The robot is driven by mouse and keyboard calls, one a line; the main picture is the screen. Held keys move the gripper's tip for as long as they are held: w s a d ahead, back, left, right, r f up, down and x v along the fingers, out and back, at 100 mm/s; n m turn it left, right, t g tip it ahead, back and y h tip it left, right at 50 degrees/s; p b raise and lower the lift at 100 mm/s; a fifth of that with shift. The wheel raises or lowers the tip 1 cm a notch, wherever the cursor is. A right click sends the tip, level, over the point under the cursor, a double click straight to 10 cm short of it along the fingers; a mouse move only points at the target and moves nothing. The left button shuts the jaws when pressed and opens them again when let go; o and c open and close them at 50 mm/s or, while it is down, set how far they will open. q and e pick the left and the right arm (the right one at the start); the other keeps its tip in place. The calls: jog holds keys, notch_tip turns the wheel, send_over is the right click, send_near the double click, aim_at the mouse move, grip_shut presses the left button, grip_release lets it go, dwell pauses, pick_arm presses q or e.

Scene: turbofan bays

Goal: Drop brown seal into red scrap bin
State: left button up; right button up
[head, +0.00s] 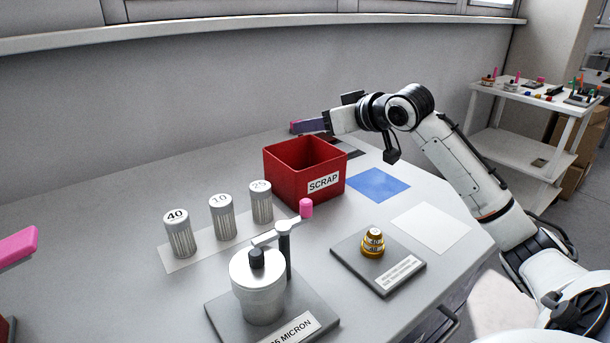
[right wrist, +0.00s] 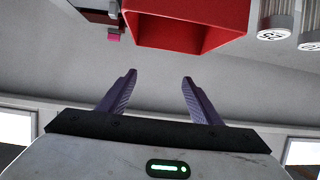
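The red scrap bin (head: 283,175), labelled SCRAP, stands upright on the bench in the head view. Its open mouth and inner walls show, and its floor is mostly hidden. It also shows at the top of the right wrist view (right wrist: 185,32). My right gripper (head: 304,126) is behind the bin's far edge in the head view. In the right wrist view its purple fingers (right wrist: 158,90) are spread, with nothing between them. I cannot make out a brown seal in either view. My left gripper is not recognisable in view.
A filter housing (head: 262,305) with a pink-knobbed lever (head: 306,208) stands in front. Canisters marked 40 (head: 179,235), 10 (head: 221,218) and 25 (head: 261,203) stand left of the bin. A brass fitting (head: 372,243), blue sheet (head: 379,184) and white sheet (head: 431,228) lie right.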

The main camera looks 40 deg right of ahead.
jog(key=shift+s, duration=0.1)
jog(key=b+v, duration=0.1)
jog(key=v, duration=0.9)
jog(key=shift+s, duration=0.1)
dwell(0.4)
